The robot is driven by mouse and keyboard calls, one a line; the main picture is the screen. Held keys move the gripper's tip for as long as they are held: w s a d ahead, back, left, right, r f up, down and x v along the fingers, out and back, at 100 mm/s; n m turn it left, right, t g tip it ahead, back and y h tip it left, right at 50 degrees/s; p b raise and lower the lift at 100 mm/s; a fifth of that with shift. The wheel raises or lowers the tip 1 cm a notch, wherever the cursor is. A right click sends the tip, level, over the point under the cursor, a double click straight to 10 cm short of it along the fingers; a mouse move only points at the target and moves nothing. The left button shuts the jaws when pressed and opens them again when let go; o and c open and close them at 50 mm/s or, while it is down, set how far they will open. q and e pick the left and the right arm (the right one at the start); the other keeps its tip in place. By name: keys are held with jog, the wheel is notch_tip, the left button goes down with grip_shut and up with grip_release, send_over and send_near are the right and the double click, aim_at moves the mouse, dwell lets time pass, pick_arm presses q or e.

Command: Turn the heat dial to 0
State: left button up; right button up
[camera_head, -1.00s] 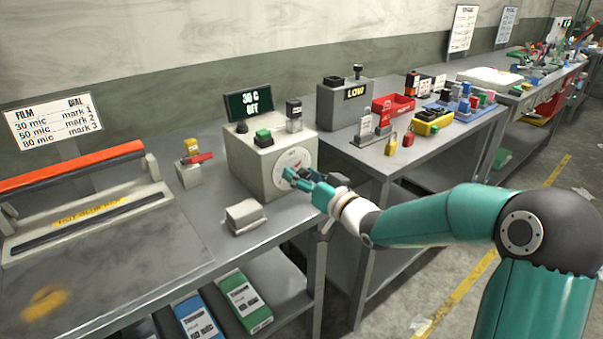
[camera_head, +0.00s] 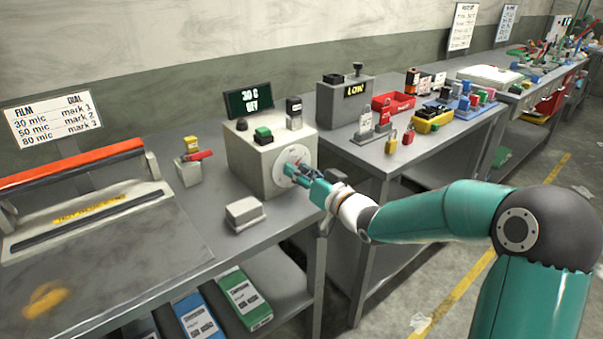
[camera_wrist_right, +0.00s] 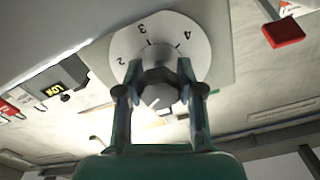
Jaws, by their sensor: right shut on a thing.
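The heat dial is a white numbered disc (camera_head: 290,162) on the front of a grey control box (camera_head: 250,160). In the right wrist view the disc (camera_wrist_right: 125,42) shows 2, 3 and 4, with a dark knob (camera_wrist_right: 158,88) at its centre. My right gripper (camera_head: 294,172) is shut on the knob, one finger on each side, as the right wrist view also shows (camera_wrist_right: 160,95). The rest of the scale is hidden behind the knob and gripper. I cannot tell which number the knob points to. My left gripper is out of view.
A small display (camera_head: 248,103) reading about 30 C stands behind the box. A small grey block (camera_head: 243,214) lies in front. A bar sealer (camera_head: 85,215) stands to the left.

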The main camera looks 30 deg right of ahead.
jog(key=n+b, duration=0.2)
jog(key=b, duration=0.1)
jog(key=n+b, duration=0.2)
jog(key=b, duration=0.1)
jog(key=n+b, duration=0.3)
jog(key=shift+f, duration=0.25)
jog(key=n+b, duration=0.2)
jog(key=shift+n, duration=0.3)
jog(key=shift+r+n+b, duration=0.15)
jog(key=shift+n+b, duration=0.55)
jog(key=shift+n, duration=0.4)
jog(key=o, duration=1.2)
